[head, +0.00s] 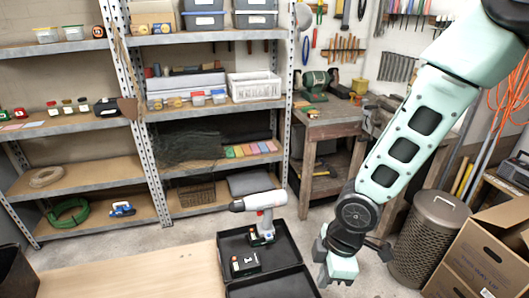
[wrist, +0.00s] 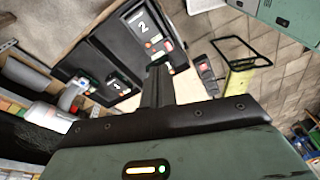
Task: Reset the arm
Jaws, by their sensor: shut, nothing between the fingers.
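My gripper (wrist: 157,75) shows in the wrist view as dark fingers close together, shut and empty. In the head view, my pale green arm reaches down from the upper right, and its end (head: 340,267) hangs just right of an open black case (head: 290,240). The fingertips are not clear there. A white drill with a dark nose (head: 262,203) stands upright in the case. A dark battery block (head: 245,262) lies in front of it. The wrist view shows the drill (wrist: 72,95) at left and two numbered battery-like blocks, marked 2 (wrist: 145,28) and 4 (wrist: 117,85). My gripper touches none of them visibly.
A wooden tabletop (head: 130,272) lies at front left. Metal shelves (head: 215,107) with boxes and jars stand behind. A workbench (head: 325,122) with a green grinder (head: 314,83) is at the back. A mesh bin (head: 430,238) and cardboard boxes (head: 490,255) crowd the right.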

